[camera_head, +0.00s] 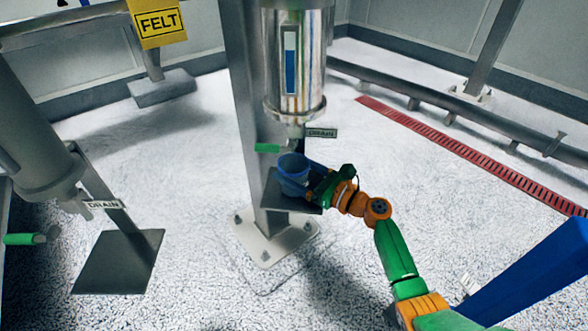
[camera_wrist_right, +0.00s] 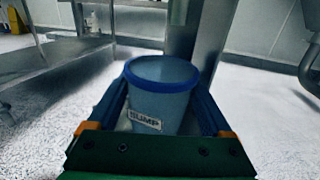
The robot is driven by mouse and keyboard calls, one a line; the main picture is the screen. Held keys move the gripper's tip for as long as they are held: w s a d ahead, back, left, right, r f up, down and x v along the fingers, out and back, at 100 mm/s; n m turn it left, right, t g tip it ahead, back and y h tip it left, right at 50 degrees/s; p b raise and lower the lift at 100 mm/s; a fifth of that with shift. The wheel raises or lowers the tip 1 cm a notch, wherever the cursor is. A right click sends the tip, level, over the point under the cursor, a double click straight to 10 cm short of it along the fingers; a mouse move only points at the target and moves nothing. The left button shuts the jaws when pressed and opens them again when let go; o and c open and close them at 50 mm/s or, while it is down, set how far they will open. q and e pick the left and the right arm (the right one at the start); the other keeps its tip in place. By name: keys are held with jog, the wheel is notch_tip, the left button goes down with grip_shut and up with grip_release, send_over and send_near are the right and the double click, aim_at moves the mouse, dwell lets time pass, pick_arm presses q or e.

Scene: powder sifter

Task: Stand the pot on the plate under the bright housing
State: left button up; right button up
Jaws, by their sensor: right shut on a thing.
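The pot (camera_head: 292,168) is a blue-grey cup with a darker blue rim. It shows upright in the right wrist view (camera_wrist_right: 162,88), with a label on its near side. My right gripper (camera_head: 308,180) is shut on it, with a blue finger on each side. The bright housing (camera_head: 309,70) is a shiny cylinder with a blue sight strip, above and slightly behind the pot. The dark plate (camera_head: 271,196) below the housing is partly hidden by pot and gripper. I cannot tell whether the pot's base touches it. My left gripper is out of view.
A grey post (camera_head: 245,100) stands behind the plate. A duller housing (camera_head: 35,120) with another plate (camera_head: 118,264) stands at left. A red floor grating (camera_head: 470,150) lies at right.

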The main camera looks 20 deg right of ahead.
jog(key=o, duration=1.2)
jog(key=shift+c, duration=0.2)
